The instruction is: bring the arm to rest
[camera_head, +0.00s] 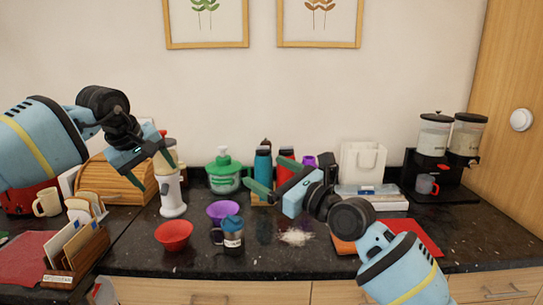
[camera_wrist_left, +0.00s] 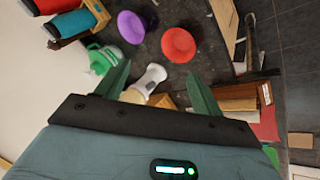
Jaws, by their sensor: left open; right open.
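My left gripper (camera_head: 148,165) is in the air at the left, in front of a white grinder-like device (camera_head: 172,192) standing on the counter. Its two green fingers are spread apart in the left wrist view (camera_wrist_left: 158,88), with nothing held; the white device (camera_wrist_left: 154,75) shows between and beyond them. My right gripper (camera_head: 265,180) is in the air near the middle, its green fingers apart with nothing seen between them. It is in front of the bottles at the back of the counter.
A red bowl (camera_head: 174,236), a purple bowl (camera_head: 222,210) and a blue-lidded mug (camera_head: 231,235) stand on the dark counter (camera_head: 280,262). A letter holder (camera_head: 88,252) is at front left, a bread box (camera_head: 108,183) behind. A drink dispenser (camera_head: 436,135) stands right. Bare counter lies at front centre.

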